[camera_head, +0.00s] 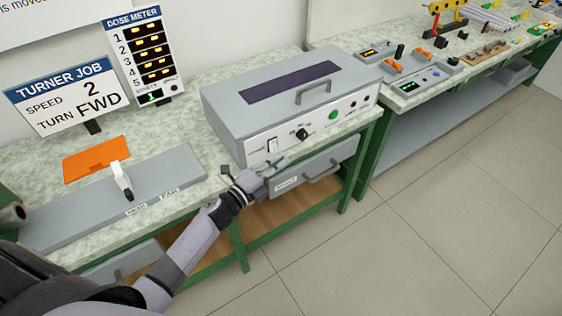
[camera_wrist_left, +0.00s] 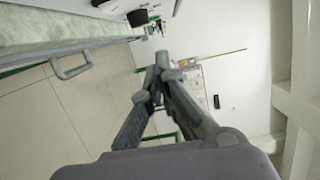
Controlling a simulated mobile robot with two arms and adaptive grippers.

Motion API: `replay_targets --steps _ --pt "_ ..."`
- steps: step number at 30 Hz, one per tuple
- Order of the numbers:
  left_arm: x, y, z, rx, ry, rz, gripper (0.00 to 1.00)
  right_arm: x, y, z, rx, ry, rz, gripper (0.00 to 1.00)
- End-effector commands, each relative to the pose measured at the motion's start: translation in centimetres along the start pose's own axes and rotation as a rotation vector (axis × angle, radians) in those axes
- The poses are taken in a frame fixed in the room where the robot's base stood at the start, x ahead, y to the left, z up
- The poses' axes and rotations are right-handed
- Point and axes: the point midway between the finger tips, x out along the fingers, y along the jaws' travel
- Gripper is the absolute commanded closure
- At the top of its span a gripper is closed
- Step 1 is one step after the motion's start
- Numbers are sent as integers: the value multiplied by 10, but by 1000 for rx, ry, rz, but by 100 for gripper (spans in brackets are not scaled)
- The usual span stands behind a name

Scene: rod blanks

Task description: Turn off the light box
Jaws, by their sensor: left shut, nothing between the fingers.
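The light box appears to be the grey box (camera_head: 240,110) on the bench, with a dark purple window (camera_head: 290,82) and a handle on top. Its front has a white rocker switch (camera_head: 272,145) at the left, a black knob (camera_head: 303,134), a green button (camera_head: 333,115) and small dark fittings. The switch's position is too small to tell. My left gripper (camera_head: 282,162) is shut and empty, just below and in front of the switch; I cannot tell whether it touches the box. Its closed fingers also show in the left wrist view (camera_wrist_left: 163,62). My right gripper is out of view.
A drawer (camera_head: 312,172) with a handle is under the box, close to my left gripper. A grey slab with a white lever (camera_head: 122,180) and an orange plate (camera_head: 95,158) lie left. A dose meter (camera_head: 146,55) stands behind. The floor in front is clear.

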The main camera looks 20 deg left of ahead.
Motion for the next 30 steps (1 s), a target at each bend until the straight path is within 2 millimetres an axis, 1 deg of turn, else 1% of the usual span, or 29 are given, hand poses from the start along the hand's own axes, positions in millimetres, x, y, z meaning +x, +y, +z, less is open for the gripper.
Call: replay_targets --steps 2,5,8,12,15,18,21,30 --pt "-11 1 0 1 0 1 100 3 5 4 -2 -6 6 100" --pt "-25 2 0 0 0 2 100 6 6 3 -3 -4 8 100" --pt "-41 0 0 1 1 1 100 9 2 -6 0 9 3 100" --pt "-64 0 0 0 1 2 100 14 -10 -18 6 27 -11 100" --pt "-77 0 0 0 0 2 100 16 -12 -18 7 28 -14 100" --pt "-84 -2 0 1 1 1 100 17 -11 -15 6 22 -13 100" --pt "-88 -3 0 0 1 0 100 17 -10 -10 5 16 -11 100" --pt "-88 -4 0 0 1 -1 100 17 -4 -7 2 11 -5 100"
